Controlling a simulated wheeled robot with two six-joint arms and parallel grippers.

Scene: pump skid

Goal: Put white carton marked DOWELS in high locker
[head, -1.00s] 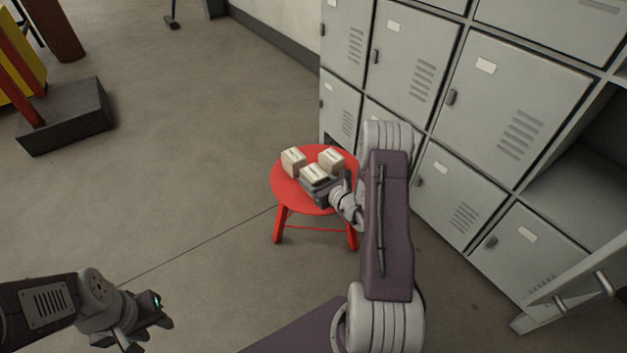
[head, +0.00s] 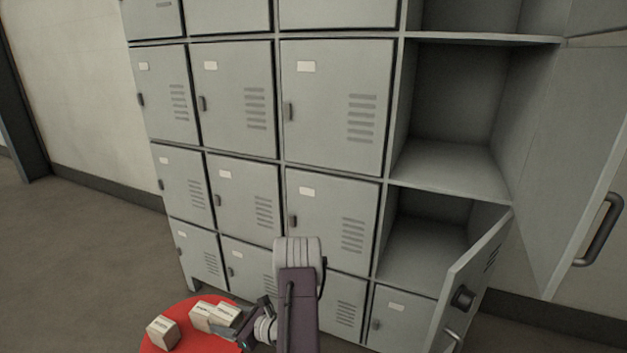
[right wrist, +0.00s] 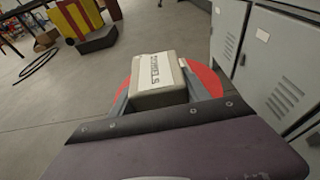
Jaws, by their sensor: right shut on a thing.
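The white carton marked DOWELS (right wrist: 157,80) sits between the fingers of my right gripper in the right wrist view, its label on the top face. In the head view my right gripper (head: 246,318) is shut on this carton (head: 228,314) over the red stool (head: 190,301). I cannot tell whether the carton still touches the stool. The locker bank shows an open high compartment (head: 453,165) at right, empty, with its door (head: 572,150) swung out to the right. My left gripper is out of view.
Two other cartons are at the stool, one close beside the held carton (head: 200,314) and one at left (head: 162,333). A lower open compartment (head: 420,250) has its door (head: 472,285) jutting outward. The other lockers, left of these, are closed.

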